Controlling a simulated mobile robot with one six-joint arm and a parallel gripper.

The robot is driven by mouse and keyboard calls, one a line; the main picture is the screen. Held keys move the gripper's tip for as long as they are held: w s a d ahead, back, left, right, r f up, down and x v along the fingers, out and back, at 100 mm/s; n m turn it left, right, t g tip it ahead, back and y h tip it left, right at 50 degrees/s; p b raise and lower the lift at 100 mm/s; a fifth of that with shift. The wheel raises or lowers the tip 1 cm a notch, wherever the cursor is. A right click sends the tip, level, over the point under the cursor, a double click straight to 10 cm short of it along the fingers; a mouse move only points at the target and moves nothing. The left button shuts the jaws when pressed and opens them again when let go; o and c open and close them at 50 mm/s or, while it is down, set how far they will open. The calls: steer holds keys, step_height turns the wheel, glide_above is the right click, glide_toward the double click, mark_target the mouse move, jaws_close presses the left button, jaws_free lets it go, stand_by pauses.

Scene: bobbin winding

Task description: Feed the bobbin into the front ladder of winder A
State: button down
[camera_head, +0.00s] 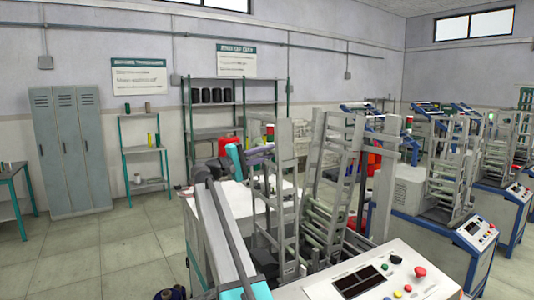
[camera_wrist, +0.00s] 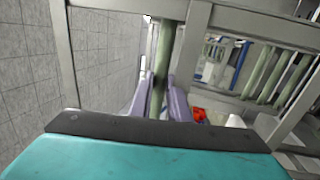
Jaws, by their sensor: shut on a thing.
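The nearest machine, which I take as winder A, has a white control panel (camera_head: 372,279) and tall grey ladder frames. The ladder with slanted rungs (camera_head: 320,222) stands behind the panel; which ladder is the front one I cannot tell. My gripper (camera_head: 262,150) has a teal body and purple fingers and is up beside the left grey frame. In the wrist view my gripper (camera_wrist: 159,98) is shut on a slim grey-green rod, the bobbin (camera_wrist: 163,58), which points away between the fingers. Grey frame bars cross above and beside it. In the head view the bobbin cannot be made out.
More winders with blue-edged bodies (camera_head: 470,238) stand to the right. Shelves with dark spools (camera_head: 213,95), a small teal rack (camera_head: 143,150) and lockers (camera_head: 70,150) line the back wall. The floor at the left (camera_head: 105,250) is clear. A red object (camera_wrist: 199,114) lies beyond the right finger.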

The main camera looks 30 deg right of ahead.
step_height(320, 180, down, 4)
steer(key=shift+d+r+b, duration=0.1)
steer(key=shift+r+b, duration=0.1)
steer(key=shift+b, duration=0.65)
steer(key=c, duration=1.3)
jaws_free()
steer(key=shift+w+a+r+p, duration=0.15)
steer(key=shift+a+r, duration=0.45)
steer(key=shift+a, duration=0.6)
steer(key=shift+a+r+p, duration=0.15)
steer(key=shift+a+r, duration=0.5)
steer(key=shift+a, duration=0.55)
steer(key=shift+w+a+r+p, duration=0.15)
steer(key=shift+a+r, duration=0.45)
steer(key=shift+a, duration=0.6)
